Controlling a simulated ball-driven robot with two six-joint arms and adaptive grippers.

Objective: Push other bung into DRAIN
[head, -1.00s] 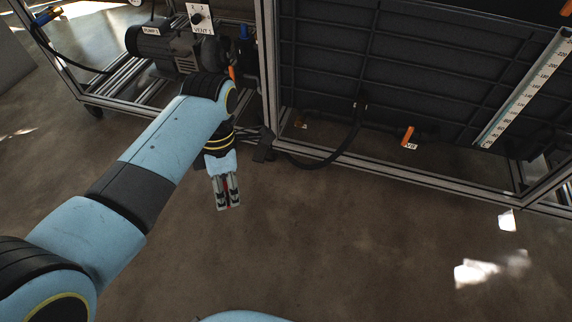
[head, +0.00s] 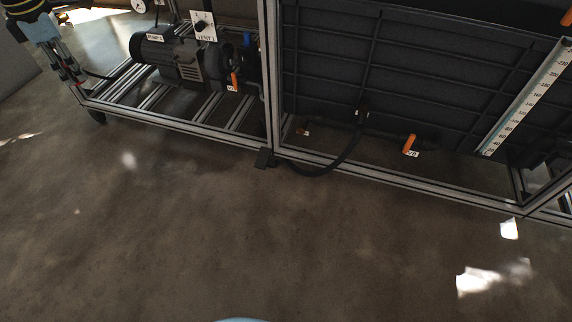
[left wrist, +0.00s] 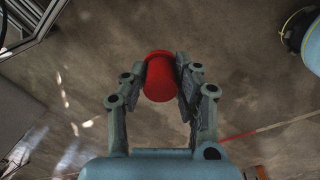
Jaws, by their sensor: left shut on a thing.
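My left gripper (head: 72,74) is at the upper left of the head view, in front of the left end of the metal frame. In the left wrist view the gripper (left wrist: 160,85) is shut on a red bung (left wrist: 160,74), which sits between the two fingers with its rounded end outward. The bung is hard to make out in the head view. I see no opening marked DRAIN in either view. My right gripper is not in view.
A metal frame (head: 190,127) carries a pump (head: 165,55), a VENT 1 switch panel (head: 203,26) and a valve with an orange handle (head: 234,80). A dark ribbed tank (head: 330,70) stands to the right, with a black hose (head: 340,155) below. The floor in front is clear.

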